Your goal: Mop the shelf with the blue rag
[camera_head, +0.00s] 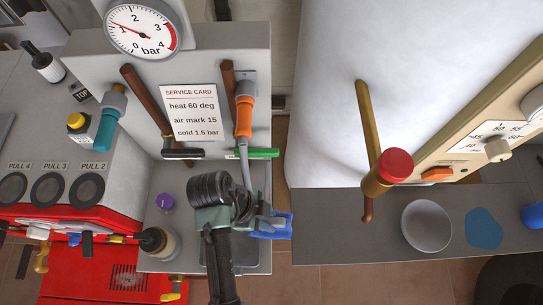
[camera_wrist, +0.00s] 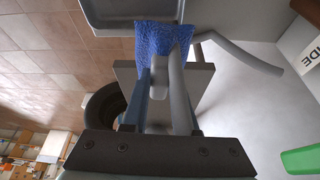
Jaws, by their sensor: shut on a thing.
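My gripper (camera_head: 268,220) is shut on the blue rag (camera_head: 276,228), at the right side of the grey sink counter. In the wrist view the rag (camera_wrist: 163,38) sticks out beyond the fingers, close to the edge of a grey basin (camera_wrist: 105,24). The grey shelf (camera_head: 330,228) lies to the right of my gripper, under the white boiler. A flat blue patch (camera_head: 484,228) lies on the shelf's right part. The rag is apart from this patch.
A grey round dish (camera_head: 426,226) stands on the shelf left of the patch, and a blue object (camera_head: 533,215) is at the far right. A brown-gold pipe with a red knob (camera_head: 394,165) rises above the shelf.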

